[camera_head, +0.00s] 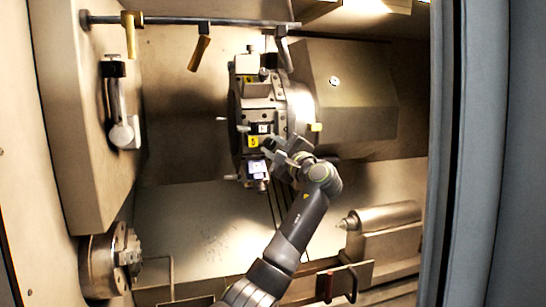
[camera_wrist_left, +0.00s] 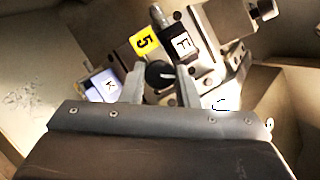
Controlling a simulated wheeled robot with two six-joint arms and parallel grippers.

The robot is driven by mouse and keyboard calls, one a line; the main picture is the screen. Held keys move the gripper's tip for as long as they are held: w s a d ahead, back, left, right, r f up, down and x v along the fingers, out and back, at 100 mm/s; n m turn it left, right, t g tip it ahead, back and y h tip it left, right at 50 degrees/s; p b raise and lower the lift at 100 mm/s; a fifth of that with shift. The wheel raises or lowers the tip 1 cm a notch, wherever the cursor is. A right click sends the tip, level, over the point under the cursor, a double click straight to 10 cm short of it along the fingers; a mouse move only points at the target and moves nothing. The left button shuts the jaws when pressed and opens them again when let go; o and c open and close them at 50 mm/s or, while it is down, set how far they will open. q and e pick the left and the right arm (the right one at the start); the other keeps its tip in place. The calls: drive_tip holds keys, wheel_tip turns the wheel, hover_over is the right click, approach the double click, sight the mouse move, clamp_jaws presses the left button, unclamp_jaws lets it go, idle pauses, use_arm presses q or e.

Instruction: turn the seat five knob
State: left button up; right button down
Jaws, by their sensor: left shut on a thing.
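The tool turret (camera_head: 248,108) stands in the middle of the head view, with several tool seats round its face. A yellow label reading 5 (camera_head: 253,141) marks seat five; the label also shows in the left wrist view (camera_wrist_left: 146,42). Beside it is a round black knob (camera_wrist_left: 158,73). My left gripper (camera_head: 272,150) is at this seat; in the left wrist view its two fingers (camera_wrist_left: 162,80) stand on either side of the knob and are shut on it. In the head view the gripper mostly hides the knob. My right gripper is not in view.
Holders labelled F (camera_wrist_left: 183,45) and K (camera_wrist_left: 104,84) sit close on either side of the knob. A rail (camera_head: 190,20) with hanging handles crosses above. A chuck (camera_head: 103,264) is at lower left, a tailstock (camera_head: 385,218) at lower right, a blue-grey door edge (camera_head: 475,150) at right.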

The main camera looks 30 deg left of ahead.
use_arm(q)
drive_tip(key=n, duration=0.2)
drive_tip(key=n+g+b, duration=0.1)
drive_tip(key=n, duration=0.1)
drive_tip(key=shift+g+h, duration=0.3)
drive_tip(key=shift+h, duration=0.1)
drive_tip(key=shift+r+n+g+h+b, duration=0.1)
drive_tip(key=shift+n+g+h+b, duration=0.3)
drive_tip(key=shift+n, duration=1.2)
drive_tip(key=o, duration=1)
drive_tip(key=shift+c, duration=0.2)
drive_tip(key=shift+d, duration=0.15)
